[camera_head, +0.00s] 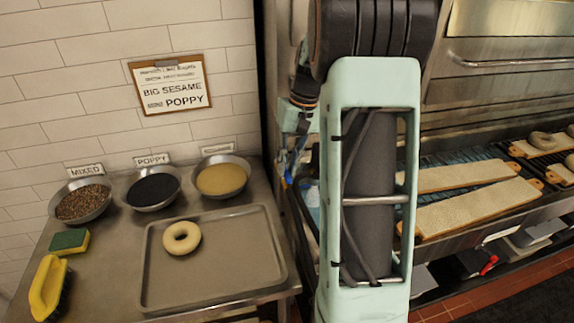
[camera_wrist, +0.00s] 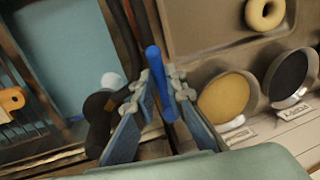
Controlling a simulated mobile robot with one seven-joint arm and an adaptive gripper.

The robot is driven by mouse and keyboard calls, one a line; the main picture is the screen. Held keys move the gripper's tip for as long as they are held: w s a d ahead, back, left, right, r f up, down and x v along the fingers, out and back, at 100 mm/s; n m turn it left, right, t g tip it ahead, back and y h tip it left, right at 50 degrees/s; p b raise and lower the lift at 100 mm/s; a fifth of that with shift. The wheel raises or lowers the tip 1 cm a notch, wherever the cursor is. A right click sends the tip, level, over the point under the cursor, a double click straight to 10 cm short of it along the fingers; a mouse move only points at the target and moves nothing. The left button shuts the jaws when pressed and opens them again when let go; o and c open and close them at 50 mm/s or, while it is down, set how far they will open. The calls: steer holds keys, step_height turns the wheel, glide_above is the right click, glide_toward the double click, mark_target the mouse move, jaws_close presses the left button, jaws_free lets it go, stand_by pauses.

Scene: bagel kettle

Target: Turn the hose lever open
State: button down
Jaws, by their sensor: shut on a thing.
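The hose lever is a blue bar (camera_wrist: 155,62) at the middle of the wrist view. My gripper (camera_wrist: 165,84) has one finger on each side of it and is shut on it. The bar's rounded end sticks out past the fingertips. A dark hose or pipe runs behind the fingers, with a black rounded part (camera_wrist: 97,122) to their left. How far the lever is turned cannot be told. In the head view my arm covers much of the middle, and the lever is not clear there.
A steel counter at left holds a tray (camera_head: 265,265) with a bagel (camera_head: 181,238), bowls of mixed seeds (camera_head: 83,201), poppy (camera_head: 153,189) and sesame (camera_head: 221,178), a sponge (camera_head: 70,241) and a yellow brush (camera_head: 47,288). Bagel boards (camera_head: 480,205) lie at right.

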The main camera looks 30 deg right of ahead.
steer(key=c, duration=2)
jaws_free()
steer(key=shift+o, duration=0.2)
step_height(320, 180, up, 12)
steer(key=d, duration=0.2)
steer(key=shift+s+d, duration=0.15)
steer(key=shift+s, duration=0.1)
steer(key=shift+d+f, duration=0.1)
